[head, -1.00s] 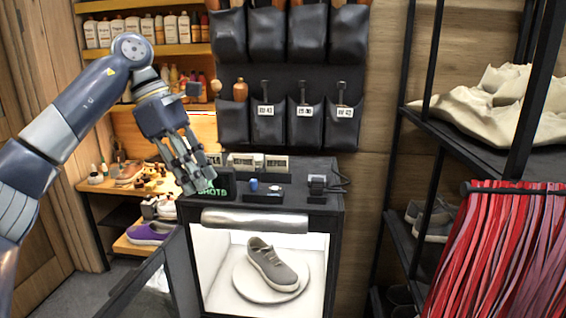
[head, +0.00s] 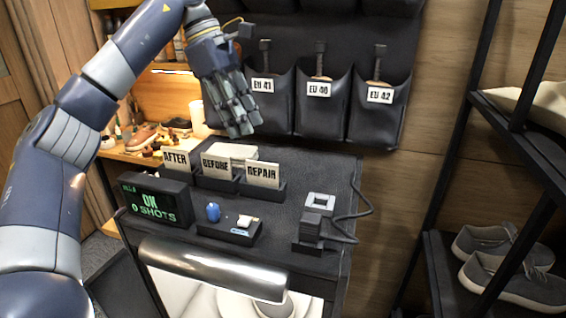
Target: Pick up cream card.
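Cream cards stand in dark holders on top of the black cabinet (head: 300,190). They read AFTER (head: 176,161), BEFORE (head: 216,165) and REPAIR (head: 262,174). A pale stack (head: 238,151) shows behind the BEFORE card. My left gripper (head: 242,132) points down above and behind the BEFORE and REPAIR cards in the head view, apart from them. No object shows in its fingers. They are seen at an angle, so I cannot tell how far apart they are. My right gripper is not in view.
A black device (head: 312,230) with a cable sits at the right. Dark pockets (head: 320,105) hang behind. Grey shoes (head: 515,280) sit on the right shelf.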

